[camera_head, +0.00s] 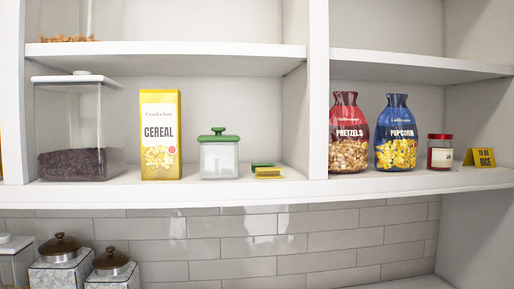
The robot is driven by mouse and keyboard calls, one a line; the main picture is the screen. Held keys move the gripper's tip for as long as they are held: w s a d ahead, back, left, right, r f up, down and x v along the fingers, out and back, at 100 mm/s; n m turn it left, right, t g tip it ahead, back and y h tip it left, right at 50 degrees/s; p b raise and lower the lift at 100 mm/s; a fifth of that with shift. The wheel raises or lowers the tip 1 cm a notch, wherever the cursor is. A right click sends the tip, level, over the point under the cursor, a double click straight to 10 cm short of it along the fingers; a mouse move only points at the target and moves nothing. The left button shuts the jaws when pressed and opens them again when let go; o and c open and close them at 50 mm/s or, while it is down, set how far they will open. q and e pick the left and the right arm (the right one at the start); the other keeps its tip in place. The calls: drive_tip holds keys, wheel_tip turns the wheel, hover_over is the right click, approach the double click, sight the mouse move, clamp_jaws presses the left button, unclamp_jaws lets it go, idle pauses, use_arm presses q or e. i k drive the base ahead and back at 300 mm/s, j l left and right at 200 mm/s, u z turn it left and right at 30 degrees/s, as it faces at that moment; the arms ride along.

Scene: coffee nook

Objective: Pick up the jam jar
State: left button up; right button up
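A small jar with a red lid and a white label, which looks like the jam jar (440,152), stands upright on the shelf at the right in the head view. It is between the blue popcorn bag and a yellow card. Its contents look dark red around the label. Neither of my grippers is in view, and nothing touches the jar except the shelf under it.
The pretzels bag (348,135) and popcorn bag (396,135) stand left of the jar, the yellow card (481,157) right of it. An upper shelf (420,66) is overhead.

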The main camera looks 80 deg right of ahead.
sight(439, 147)
drive_tip(key=z, duration=4.7)
